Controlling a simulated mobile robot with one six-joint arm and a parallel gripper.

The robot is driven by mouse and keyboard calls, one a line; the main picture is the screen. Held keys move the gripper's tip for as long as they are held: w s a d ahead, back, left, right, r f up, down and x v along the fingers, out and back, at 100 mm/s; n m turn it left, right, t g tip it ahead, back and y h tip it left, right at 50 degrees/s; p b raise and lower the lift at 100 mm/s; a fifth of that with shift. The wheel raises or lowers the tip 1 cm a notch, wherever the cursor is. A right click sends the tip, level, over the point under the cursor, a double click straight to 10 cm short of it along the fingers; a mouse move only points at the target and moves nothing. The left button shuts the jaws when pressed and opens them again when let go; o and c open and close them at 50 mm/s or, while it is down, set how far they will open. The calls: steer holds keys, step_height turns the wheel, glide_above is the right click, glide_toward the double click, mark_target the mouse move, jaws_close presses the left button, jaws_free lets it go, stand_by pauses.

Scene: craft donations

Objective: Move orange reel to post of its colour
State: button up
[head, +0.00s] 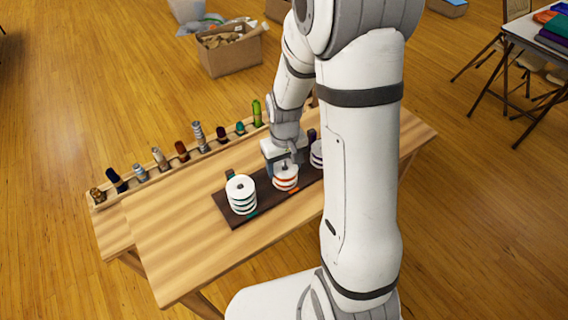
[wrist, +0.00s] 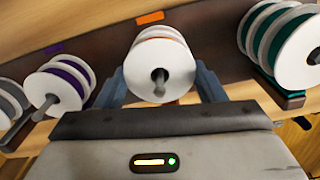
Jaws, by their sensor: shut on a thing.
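The orange reel (wrist: 143,62), with white flanges and orange thread, sits in the middle of the wrist view. My gripper (wrist: 161,82) has one finger on each side and is shut on it. A grey post tip (wrist: 172,86) shows through the reel's hole, so the reel is around the post. An orange patch (wrist: 150,18) marks the board beside it. In the head view the orange stack (head: 286,182) stands mid-board, with my gripper (head: 283,165) at its top. I cannot tell how many reels the stack holds.
Teal reels (head: 241,196) stand left on the dark board (head: 262,202), and purple reels (head: 317,152) stand right, partly hidden by my arm. A grey reel (wrist: 9,104) is at the wrist view's left edge. A rack of several spools (head: 182,152) lines the table's back edge.

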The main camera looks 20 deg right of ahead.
steer(key=o, duration=1)
steer(key=shift+o, duration=0.2)
steer(key=shift+r+p, duration=0.3)
steer(key=shift+r, duration=3.65)
